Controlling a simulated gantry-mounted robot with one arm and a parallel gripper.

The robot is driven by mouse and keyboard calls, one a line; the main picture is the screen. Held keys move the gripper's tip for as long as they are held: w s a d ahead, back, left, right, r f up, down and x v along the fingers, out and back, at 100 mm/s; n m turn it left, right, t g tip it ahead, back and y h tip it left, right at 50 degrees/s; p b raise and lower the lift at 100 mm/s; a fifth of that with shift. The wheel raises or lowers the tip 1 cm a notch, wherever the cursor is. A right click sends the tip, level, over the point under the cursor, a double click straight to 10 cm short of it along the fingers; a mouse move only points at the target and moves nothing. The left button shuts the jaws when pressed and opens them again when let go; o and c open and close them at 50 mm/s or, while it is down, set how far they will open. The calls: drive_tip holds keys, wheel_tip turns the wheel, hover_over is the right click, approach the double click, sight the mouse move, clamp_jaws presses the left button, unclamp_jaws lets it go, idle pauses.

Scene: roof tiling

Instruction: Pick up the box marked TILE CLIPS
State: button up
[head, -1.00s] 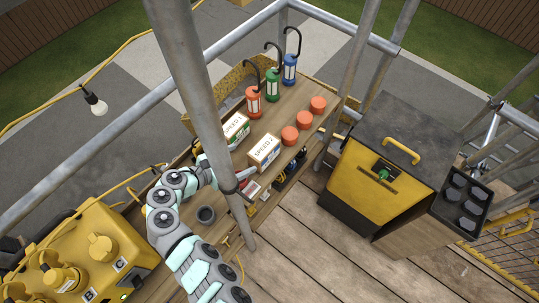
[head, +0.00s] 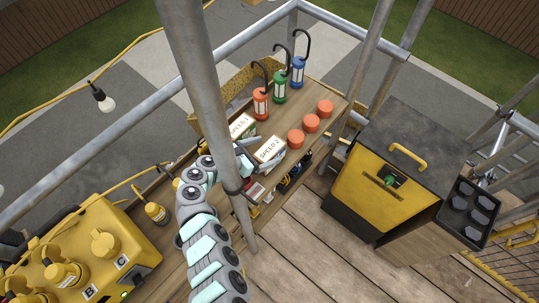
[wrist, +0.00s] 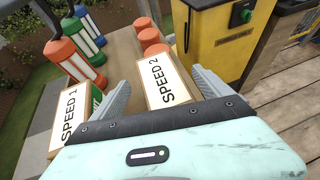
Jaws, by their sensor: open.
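No box that I can read as TILE CLIPS shows in either view. A white-topped box marked SPEED 2 (head: 270,150) stands on the wooden bench; it also shows in the wrist view (wrist: 168,84). A similar box marked SPEED 1 (head: 241,126) stands to its left, also in the wrist view (wrist: 70,118). My gripper (wrist: 161,78) is open, with one finger on each side of the SPEED 2 box as seen in the wrist view. I cannot tell whether the fingers touch it. In the head view my gripper is partly hidden by a scaffold pole.
Red, green (head: 280,87) and blue hook-topped lanterns stand behind the boxes. Several orange round pieces (head: 311,123) sit to the right. A scaffold pole (head: 206,90) rises close to my arm. A yellow-fronted cabinet (head: 380,190) stands right of the bench.

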drive_tip(key=shift+w+d+f, duration=0.2)
drive_tip(key=shift+d, duration=0.2)
drive_tip(key=shift+c, duration=0.2)
clamp_jaws()
idle(0.6)
